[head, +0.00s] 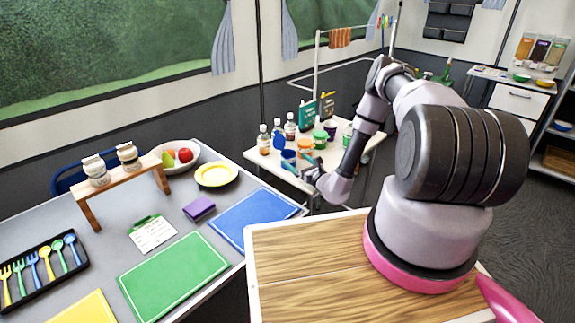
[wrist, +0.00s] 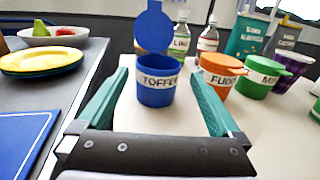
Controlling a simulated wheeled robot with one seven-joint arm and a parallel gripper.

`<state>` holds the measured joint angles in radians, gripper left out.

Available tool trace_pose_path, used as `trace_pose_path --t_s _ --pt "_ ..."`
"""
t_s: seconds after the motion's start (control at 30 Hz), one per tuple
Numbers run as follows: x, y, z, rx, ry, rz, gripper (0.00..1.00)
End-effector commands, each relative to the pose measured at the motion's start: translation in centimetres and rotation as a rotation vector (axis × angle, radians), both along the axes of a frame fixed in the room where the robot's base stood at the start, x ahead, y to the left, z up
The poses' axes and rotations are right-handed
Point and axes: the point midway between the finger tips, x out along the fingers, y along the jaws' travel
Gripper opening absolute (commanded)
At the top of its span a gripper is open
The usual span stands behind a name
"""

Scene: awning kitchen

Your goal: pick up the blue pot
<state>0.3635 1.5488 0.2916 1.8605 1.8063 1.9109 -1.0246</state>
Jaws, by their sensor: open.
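The blue pot (wrist: 156,92), labelled "TOFFEE", stands upright on the white table with its round blue lid (wrist: 154,28) raised behind it. In the head view the blue pot (head: 288,157) is small, close to my gripper. My gripper (wrist: 156,95) is open, with its two teal fingers on either side of the pot's lower part in the picture. I cannot tell whether the fingertips reach past the pot's front; no contact shows. In the head view my gripper (head: 297,166) is low at the white table's near edge.
An orange pot (wrist: 220,76) and a green pot (wrist: 262,80) stand right of the blue pot. Bottles (wrist: 207,40) stand behind. A grey counter with yellow plates (wrist: 42,60) lies to the left. The white table (wrist: 200,150) is clear near my gripper.

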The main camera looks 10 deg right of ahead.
Motion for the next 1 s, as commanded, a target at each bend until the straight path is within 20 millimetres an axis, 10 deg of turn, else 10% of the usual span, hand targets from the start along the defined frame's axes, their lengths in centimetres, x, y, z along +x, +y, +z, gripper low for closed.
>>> trace_pose_path --t_s 0.7,0.9,1.0 --pt "4.9 2.4 -0.5 0.001 0.0 0.001 1.0" --pt "4.9 2.4 -0.5 0.0 -0.001 0.001 0.23" --pt "4.9 2.4 -0.5 0.0 -0.001 0.001 0.17"
